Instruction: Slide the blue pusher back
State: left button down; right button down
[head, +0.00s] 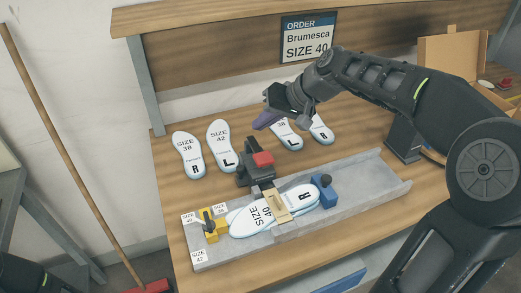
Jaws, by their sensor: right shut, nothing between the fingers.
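The blue pusher (326,194) with a dark knob stands in the grey channel tray (370,178), right at the right end of the white insoles. The insoles (250,218), marked SIZE 40 and R, lie overlapping in the channel under a tan crosspiece (273,204). Whether the pusher touches them I cannot tell. My right gripper (264,121) is shut and empty, raised above the table behind the channel, apart from the pusher. My left gripper is not in view; only a dark part of mine shows at the bottom left corner.
A black clamp with a red top (262,159) stands behind the crosspiece. A yellow block (209,228) with a dark lever sits at the channel's left end. Several loose insoles (188,155) lie at the back. An order sign (307,38) reads Brumesca SIZE 40. The channel right of the pusher is clear.

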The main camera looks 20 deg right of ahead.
aim_at(328, 198)
jog(key=k, duration=1)
